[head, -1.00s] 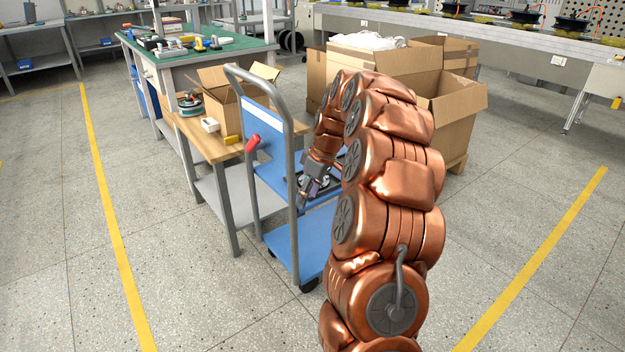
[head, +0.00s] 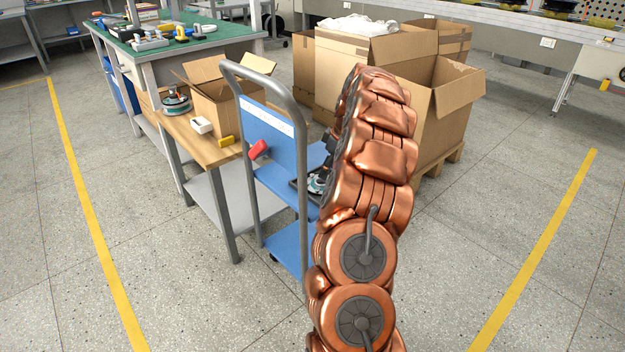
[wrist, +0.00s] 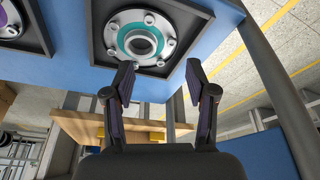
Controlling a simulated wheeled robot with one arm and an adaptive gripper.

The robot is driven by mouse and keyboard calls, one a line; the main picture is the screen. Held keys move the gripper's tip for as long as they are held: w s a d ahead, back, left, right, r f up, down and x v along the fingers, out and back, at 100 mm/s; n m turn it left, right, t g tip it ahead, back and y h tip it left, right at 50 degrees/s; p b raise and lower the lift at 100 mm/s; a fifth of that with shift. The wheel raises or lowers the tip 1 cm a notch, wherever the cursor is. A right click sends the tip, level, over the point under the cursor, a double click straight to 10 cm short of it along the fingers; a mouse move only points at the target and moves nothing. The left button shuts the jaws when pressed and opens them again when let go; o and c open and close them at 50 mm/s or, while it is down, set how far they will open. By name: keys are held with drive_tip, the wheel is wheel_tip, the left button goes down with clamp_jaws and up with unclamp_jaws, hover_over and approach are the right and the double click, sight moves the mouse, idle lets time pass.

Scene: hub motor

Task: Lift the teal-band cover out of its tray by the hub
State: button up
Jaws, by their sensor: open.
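The teal-band cover (wrist: 112,48) lies in a black tray (wrist: 206,42) in the wrist view. It is a silver disc with bolts, a teal ring and a raised round hub (wrist: 141,42) at its centre. My gripper (wrist: 158,80) is open and empty. Its two fingertips point toward the near edge of the cover, one to each side below the hub, and I see no contact.
A second black tray (wrist: 40,38) with a metal part sits to the left on the blue shelf (wrist: 75,62). The cart's grey handle (head: 302,150) rises beside my arm. A wooden bench (head: 205,150) and large cardboard boxes (head: 350,75) stand close by.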

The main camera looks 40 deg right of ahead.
sight(323, 191)
drive_tip(key=shift+x, duration=0.9)
drive_tip(key=shift+w+a+f+b, duration=0.15)
drive_tip(key=shift+w+f+b, duration=0.1)
drive_tip(key=shift+f, duration=0.15)
drive_tip(key=shift+w+a+f+b, duration=0.15)
drive_tip(key=shift+f+b, duration=0.1)
drive_tip(key=shift+f, duration=0.2)
drive_tip(key=b+x, duration=0.1)
drive_tip(key=x, duration=0.3)
drive_tip(key=shift+a, duration=0.1)
drive_tip(key=shift+c, duration=0.2)
drive_tip(key=c, duration=1)
drive_tip(key=shift+o, duration=0.2)
